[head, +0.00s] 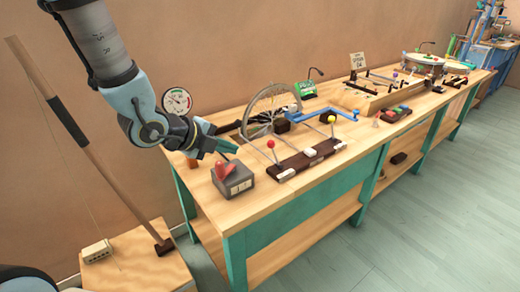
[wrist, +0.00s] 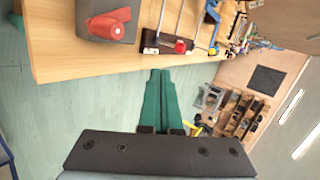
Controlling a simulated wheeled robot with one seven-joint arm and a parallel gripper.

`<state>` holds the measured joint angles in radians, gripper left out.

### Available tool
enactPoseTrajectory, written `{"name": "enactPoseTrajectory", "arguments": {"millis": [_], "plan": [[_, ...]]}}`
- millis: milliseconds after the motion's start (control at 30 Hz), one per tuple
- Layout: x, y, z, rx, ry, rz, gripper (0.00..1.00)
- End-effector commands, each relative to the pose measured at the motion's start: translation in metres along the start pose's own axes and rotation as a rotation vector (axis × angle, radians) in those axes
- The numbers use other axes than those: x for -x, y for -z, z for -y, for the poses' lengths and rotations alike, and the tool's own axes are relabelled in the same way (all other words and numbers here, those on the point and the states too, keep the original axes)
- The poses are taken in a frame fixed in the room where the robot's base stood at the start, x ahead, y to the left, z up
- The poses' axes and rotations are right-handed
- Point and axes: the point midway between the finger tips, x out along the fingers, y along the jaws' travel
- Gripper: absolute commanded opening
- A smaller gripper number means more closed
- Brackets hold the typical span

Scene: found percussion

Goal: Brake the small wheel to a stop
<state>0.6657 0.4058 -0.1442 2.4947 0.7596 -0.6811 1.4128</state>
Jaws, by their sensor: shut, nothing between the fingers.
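A spoked wheel (head: 272,103) with a pale rim stands upright at the back of the near end of the wooden bench (head: 225,205). It is the only wheel I can make out clearly. Whether it is turning cannot be told. My gripper (head: 229,147) has green fingers pressed together with nothing between them. It is above the bench's near left end, left of the wheel and apart from it. The shut fingers also show in the wrist view (wrist: 160,72), where the wheel is not seen.
A grey box (head: 235,184) with a red knob stands below my gripper. A round dial (head: 177,101) is behind my arm.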

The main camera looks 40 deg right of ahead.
Motion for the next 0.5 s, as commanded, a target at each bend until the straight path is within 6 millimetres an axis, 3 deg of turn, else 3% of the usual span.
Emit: {"name": "enactPoseTrajectory", "arguments": {"millis": [267,500], "plan": [[-0.007,-0.001,0.0,0.003,-0.001,0.001,0.0],[-0.042,0.0,0.001,0.005,-0.003,0.0,0.0]]}}
